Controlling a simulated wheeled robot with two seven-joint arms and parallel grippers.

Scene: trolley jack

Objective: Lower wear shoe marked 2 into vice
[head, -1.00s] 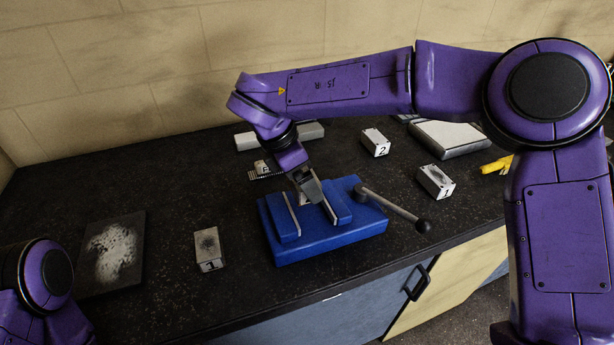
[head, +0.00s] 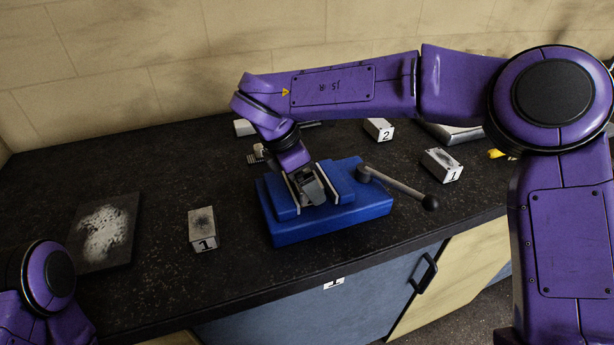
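The blue vice (head: 325,222) stands on the dark bench, with pale strips lining its jaws and a gap between them. My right gripper (head: 312,197) points down into this gap from above. Its fingertips are too small and hidden to show whether they are open or shut, or whether a shoe is between them. A pale block marked 2 (head: 379,129) lies at the back of the bench, behind the vice and apart from the gripper. My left gripper is out of view; only part of the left arm shows at lower left.
Blocks marked 1 stand left (head: 202,230) and right (head: 442,165) of the vice. The vice's handle (head: 398,186) sticks out to the right. A dark plate with a whitish patch (head: 105,230) lies at left.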

